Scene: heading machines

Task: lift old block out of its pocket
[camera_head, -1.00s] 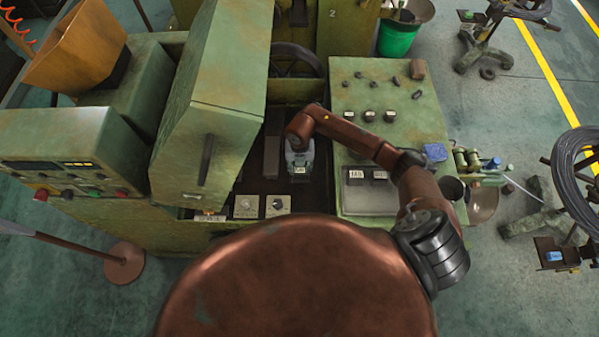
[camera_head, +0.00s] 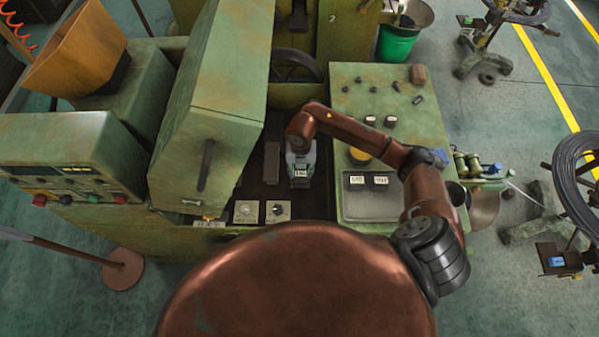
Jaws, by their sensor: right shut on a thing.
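My right gripper (camera_head: 299,163) points down into the dark bay of the green machine, beneath my copper-coloured wrist. It is shut on the old block (camera_head: 300,173), a small grey block with a pale label on its near face. The fingers and wrist hide the top of the block. From this angle I cannot tell whether its lower end is clear of the pocket. My left gripper is not in view.
A grey tray (camera_head: 370,205) with two labelled blocks (camera_head: 368,180) lies on the green bench at the right. A tall green housing (camera_head: 220,100) stands close to the left of the bay.

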